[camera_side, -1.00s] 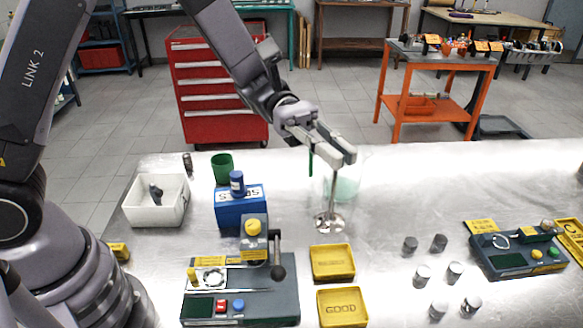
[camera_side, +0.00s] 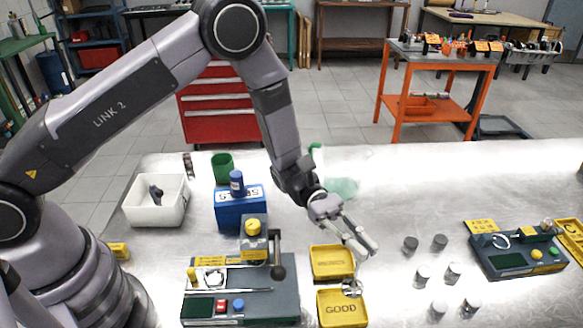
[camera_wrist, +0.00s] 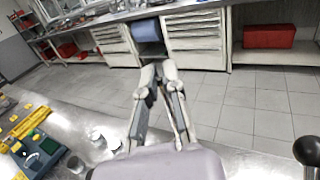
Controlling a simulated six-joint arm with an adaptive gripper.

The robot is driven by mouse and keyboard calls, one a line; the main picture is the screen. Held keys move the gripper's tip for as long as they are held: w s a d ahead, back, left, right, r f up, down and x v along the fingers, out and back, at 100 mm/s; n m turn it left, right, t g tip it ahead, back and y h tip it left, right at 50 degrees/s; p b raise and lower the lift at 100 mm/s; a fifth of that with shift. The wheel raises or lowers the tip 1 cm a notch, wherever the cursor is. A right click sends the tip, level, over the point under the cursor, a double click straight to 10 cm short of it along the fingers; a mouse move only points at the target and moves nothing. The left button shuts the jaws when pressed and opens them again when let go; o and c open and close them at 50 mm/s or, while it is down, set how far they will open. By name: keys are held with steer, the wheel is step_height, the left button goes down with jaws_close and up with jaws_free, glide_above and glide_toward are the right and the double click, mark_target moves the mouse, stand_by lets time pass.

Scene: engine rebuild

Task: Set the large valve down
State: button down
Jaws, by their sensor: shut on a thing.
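My gripper (camera_side: 366,249) is shut on the large valve (camera_side: 351,288), a metal valve with a shiny round head at its lower end. The head shows over the right back part of the yellow tray marked GOOD (camera_side: 342,309); I cannot tell if it touches the tray. Most of the stem is hidden by the fingers. In the wrist view the fingers (camera_wrist: 160,72) are close together and the valve cannot be made out.
A second yellow tray (camera_side: 331,262) lies just behind the GOOD tray. A dark fixture (camera_side: 243,302) with a black-knobbed lever stands to the left. Several small metal cylinders (camera_side: 422,275) stand to the right. A blue box (camera_side: 240,211) and a white bin (camera_side: 156,205) are further back.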

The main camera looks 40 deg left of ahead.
steer(key=w+d+f, duration=0.6)
steer(key=d+f, duration=0.1)
steer(key=f, duration=0.4)
steer(key=shift+w, duration=0.3)
steer(key=shift+f, duration=0.6)
steer(key=c, duration=1.2)
jaws_free()
steer(key=shift+c, duration=0.2)
steer(key=shift+r, duration=0.1)
